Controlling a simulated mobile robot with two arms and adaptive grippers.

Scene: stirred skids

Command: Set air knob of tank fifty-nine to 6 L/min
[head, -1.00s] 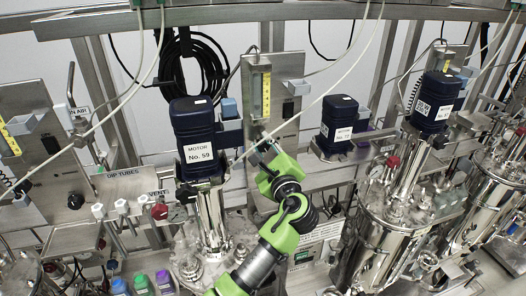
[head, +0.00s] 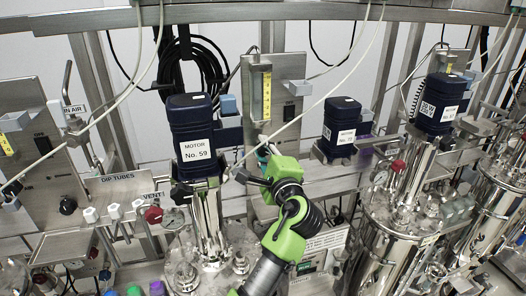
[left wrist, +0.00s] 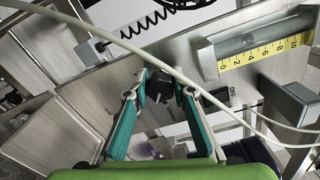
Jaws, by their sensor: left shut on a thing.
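The dark blue motor (head: 193,130) labelled "MOTOR No. 59" stands on its steel tank (head: 207,215). Just right of it is a steel panel with a flow meter (head: 267,95) with a yellow scale. In the left wrist view the same flow meter (left wrist: 262,52) has marks from 0 to 10; I cannot read its float surely. My left gripper (head: 263,152) is at the lower part of this panel. In the left wrist view its teal fingers (left wrist: 160,88) are shut on the black air knob (left wrist: 158,86). My arm hides the knob in the head view. My right gripper is not in view.
Pale hoses (head: 325,75) cross in front of the panel, and one (left wrist: 130,45) runs close above the fingers. A grey box (left wrist: 290,100) juts from the panel. Another motor (head: 340,125) stands to the right. Valves and a red knob (head: 153,215) are at the left.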

